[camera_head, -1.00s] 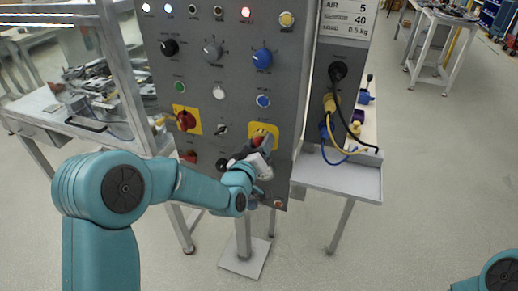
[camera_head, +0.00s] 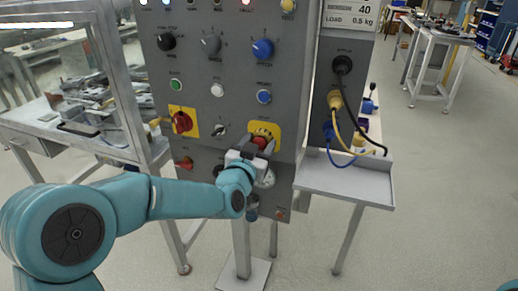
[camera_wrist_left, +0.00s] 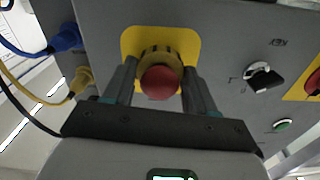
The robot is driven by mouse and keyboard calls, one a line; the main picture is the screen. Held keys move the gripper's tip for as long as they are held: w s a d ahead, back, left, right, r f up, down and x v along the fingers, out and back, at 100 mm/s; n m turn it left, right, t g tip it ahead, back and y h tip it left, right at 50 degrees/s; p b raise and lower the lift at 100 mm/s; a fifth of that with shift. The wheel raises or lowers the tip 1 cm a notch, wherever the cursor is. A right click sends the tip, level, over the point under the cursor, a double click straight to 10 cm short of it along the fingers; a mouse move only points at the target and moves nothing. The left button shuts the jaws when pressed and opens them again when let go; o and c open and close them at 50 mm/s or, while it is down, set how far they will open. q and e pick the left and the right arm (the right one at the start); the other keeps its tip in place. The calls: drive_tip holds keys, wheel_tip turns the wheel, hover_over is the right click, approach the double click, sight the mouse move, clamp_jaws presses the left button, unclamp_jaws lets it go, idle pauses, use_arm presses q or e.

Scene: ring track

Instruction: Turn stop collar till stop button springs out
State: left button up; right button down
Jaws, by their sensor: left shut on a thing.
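The red stop button (camera_head: 260,143) sits on a yellow plate (camera_head: 275,131) low on the grey control panel. In the left wrist view the button (camera_wrist_left: 160,82) stands in front of a ridged yellow-brown stop collar (camera_wrist_left: 154,53). My left gripper (camera_head: 255,149) is at the button, partly hiding it in the head view. In the left wrist view my left gripper (camera_wrist_left: 159,68) has one finger on each side of the collar and is shut on it. How far the button stands out is hard to tell. My right gripper is out of view.
Other knobs and buttons surround the plate, including a blue knob (camera_head: 263,49) and a red switch on yellow (camera_head: 181,122). A shelf (camera_head: 345,185) with blue and yellow cables juts out at the right. A glass-sided workbench (camera_head: 65,125) stands at the left.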

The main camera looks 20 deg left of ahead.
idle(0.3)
use_arm(q)
drive_tip(key=o, duration=1)
drive_tip(key=shift+o, duration=0.2)
drive_tip(key=shift+s, duration=0.1)
drive_tip(key=s+b, duration=0.1)
drive_tip(key=s, duration=1.5)
drive_tip(key=shift+a, duration=0.25)
drive_tip(key=shift+s, duration=0.1)
